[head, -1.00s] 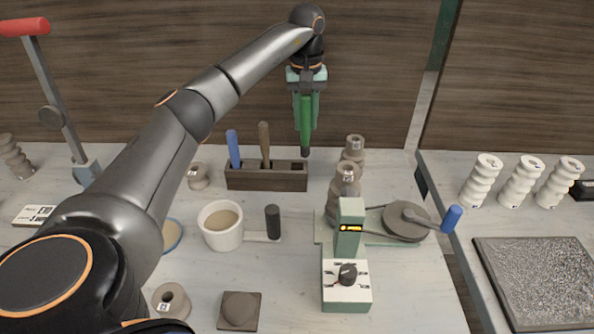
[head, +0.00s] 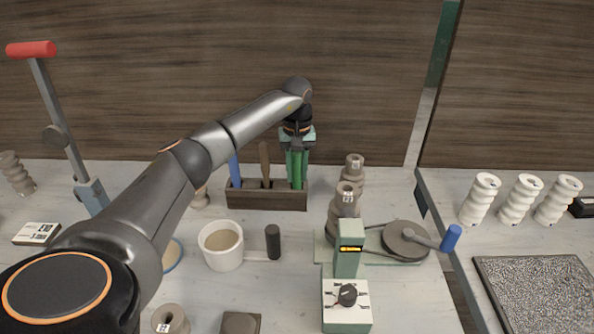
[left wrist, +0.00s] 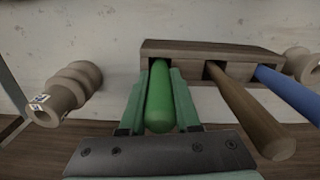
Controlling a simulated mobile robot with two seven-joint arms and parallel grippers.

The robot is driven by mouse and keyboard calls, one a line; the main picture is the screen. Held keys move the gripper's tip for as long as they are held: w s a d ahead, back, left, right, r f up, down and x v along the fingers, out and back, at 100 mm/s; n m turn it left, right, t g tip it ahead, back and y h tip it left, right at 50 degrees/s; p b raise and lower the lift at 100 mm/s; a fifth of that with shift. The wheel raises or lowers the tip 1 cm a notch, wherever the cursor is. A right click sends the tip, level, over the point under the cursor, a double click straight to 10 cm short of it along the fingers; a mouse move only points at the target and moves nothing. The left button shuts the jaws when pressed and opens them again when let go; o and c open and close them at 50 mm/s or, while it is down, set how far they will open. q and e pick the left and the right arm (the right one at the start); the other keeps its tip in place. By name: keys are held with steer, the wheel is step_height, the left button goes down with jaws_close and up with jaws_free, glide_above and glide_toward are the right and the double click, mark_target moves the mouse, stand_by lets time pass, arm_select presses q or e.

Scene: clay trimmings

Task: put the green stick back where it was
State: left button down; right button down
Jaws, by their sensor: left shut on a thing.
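The green stick (head: 297,171) is upright in my left gripper (head: 297,165), over the right end of the dark wooden rack (head: 266,200). In the left wrist view the green stick (left wrist: 160,98) lies between the two fingers of my left gripper (left wrist: 160,100), which is shut on it. Its far end meets the end slot of the rack (left wrist: 215,55) and its tip is hidden there. A brown-handled stick (left wrist: 245,110) and a blue-handled stick (left wrist: 290,92) stand in the other slots. My right gripper is not in view.
Stacked clay pieces (head: 345,205) stand just right of the rack. A cup (head: 221,246) and a green device with a dial (head: 347,300) stand in front. White ribbed pieces (head: 520,200) and a speckled tray (head: 535,290) are at the right.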

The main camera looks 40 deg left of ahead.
arm_select(q)
steer(key=c, duration=0.6)
jaws_free()
step_height(320, 180, up, 12)
steer(key=shift+r, duration=0.1)
